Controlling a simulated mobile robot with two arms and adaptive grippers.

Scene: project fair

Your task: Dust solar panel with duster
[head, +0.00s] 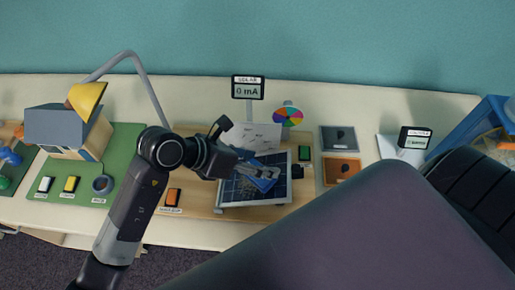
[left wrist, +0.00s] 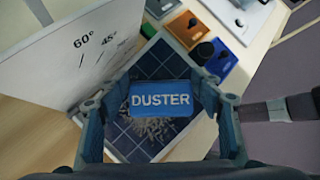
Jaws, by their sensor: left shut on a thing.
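The solar panel (head: 240,191), dark blue with a pale frame, lies on a wooden board in the head view. It also fills the middle of the left wrist view (left wrist: 165,60). My left gripper (head: 262,172) is over the panel, shut on the blue duster (head: 264,183). In the left wrist view the duster (left wrist: 160,99) shows its white label between the fingers. A tan, bristly patch (left wrist: 128,138) shows beside and below it over the panel; I cannot tell whether it is bristles or dust. Contact with the panel is unclear. My right gripper is not in view.
A meter reading 0 mA (head: 248,88) and a colour wheel (head: 287,116) stand behind the panel. A white angle card (left wrist: 75,50) rises beside it. A model house (head: 65,130) and lamp (head: 87,98) are left. Grey and orange plates (head: 341,171) are right.

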